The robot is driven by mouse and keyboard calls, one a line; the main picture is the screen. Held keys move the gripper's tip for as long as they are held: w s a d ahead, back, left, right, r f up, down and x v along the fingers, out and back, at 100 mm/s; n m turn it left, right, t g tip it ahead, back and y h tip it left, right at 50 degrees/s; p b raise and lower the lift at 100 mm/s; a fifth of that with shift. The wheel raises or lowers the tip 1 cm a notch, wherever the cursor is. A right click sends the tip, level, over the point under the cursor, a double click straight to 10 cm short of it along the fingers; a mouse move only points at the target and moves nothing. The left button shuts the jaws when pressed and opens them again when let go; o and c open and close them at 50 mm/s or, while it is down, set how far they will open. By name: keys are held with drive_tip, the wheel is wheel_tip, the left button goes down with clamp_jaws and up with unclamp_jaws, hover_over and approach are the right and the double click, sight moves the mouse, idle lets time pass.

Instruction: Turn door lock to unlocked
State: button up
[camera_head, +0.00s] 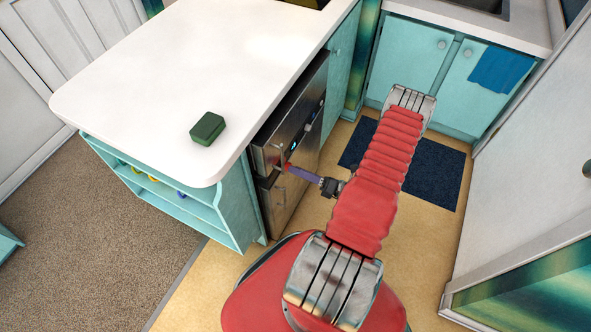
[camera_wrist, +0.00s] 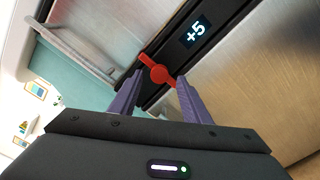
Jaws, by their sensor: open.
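The lock is a red turn-piece with a round middle and two arms (camera_wrist: 158,72), on the dark strip of a steel appliance front (camera_wrist: 225,85). It lies slantwise in the wrist view, from upper left to lower right. My gripper (camera_wrist: 160,80) is open, with one purple finger on each side of the lock. I cannot tell whether the fingers touch it. In the head view my gripper (camera_head: 291,169) reaches to the front of the appliance (camera_head: 285,125), under the counter, and the lock is too small there to make out clearly.
A metal bar handle (camera_wrist: 75,50) is close by at upper left. The white counter (camera_head: 130,90) overhangs above, with a green box (camera_head: 207,128) on it. A dark blue mat (camera_head: 435,170) lies on the floor.

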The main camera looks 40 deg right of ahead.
drive_tip(key=shift+x, duration=0.9)
drive_tip(key=shift+c, duration=0.4)
drive_tip(key=c, duration=1)
drive_tip(key=shift+o, duration=0.2)
